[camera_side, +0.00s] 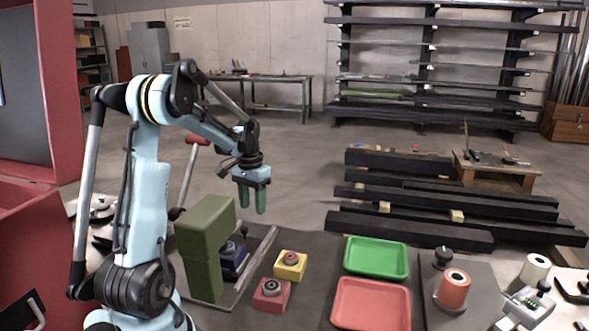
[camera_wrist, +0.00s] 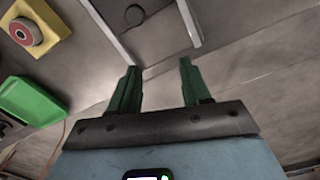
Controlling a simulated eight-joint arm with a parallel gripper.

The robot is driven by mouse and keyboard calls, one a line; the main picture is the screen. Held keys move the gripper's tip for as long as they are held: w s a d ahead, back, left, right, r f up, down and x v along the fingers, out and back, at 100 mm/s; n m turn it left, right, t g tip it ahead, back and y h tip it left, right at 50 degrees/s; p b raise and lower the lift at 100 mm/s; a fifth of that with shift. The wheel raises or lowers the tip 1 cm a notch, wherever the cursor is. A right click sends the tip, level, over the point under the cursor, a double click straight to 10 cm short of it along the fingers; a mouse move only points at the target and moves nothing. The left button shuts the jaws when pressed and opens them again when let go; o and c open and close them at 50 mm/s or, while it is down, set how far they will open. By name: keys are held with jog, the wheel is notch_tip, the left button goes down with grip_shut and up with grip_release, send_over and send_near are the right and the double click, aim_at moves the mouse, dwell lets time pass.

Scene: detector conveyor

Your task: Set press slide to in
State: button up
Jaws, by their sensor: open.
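My gripper (camera_side: 252,199) is open and empty, its two green fingers pointing down in the air above the far end of a pair of pale rails (camera_side: 256,262). The fingers also show apart in the wrist view (camera_wrist: 159,68). A green arch-shaped housing (camera_side: 203,235) stands over the rails, with a dark blue block (camera_side: 236,256) partly hidden behind it. In the wrist view the rails (camera_wrist: 108,32) run beyond the fingertips, and a dark round knob (camera_wrist: 135,14) lies between them. I cannot tell which part is the press slide or its position.
A yellow block (camera_side: 290,265) and a red block (camera_side: 271,295) with round tops sit right of the rails. A green tray (camera_side: 376,257) and a red tray (camera_side: 371,304) lie farther right. A red-ended handle (camera_side: 197,139) stands behind my arm.

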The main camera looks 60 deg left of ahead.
notch_tip(320, 180, up, 9)
jog(key=n, duration=0.7)
notch_tip(320, 180, down, 12)
jog(key=shift+s+d+r, duration=0.1)
jog(key=shift+s, duration=0.05)
jog(key=w+a, duration=0.3)
notch_tip(320, 180, up, 12)
jog(key=w+d+r+m+t+y, duration=0.1)
jog(key=d+m+t, duration=0.3)
jog(key=d, duration=2.1)
jog(key=shift+w+d+m+t, duration=0.25)
jog(key=shift+d+m+t, duration=0.05)
jog(key=shift+m, duration=1.9)
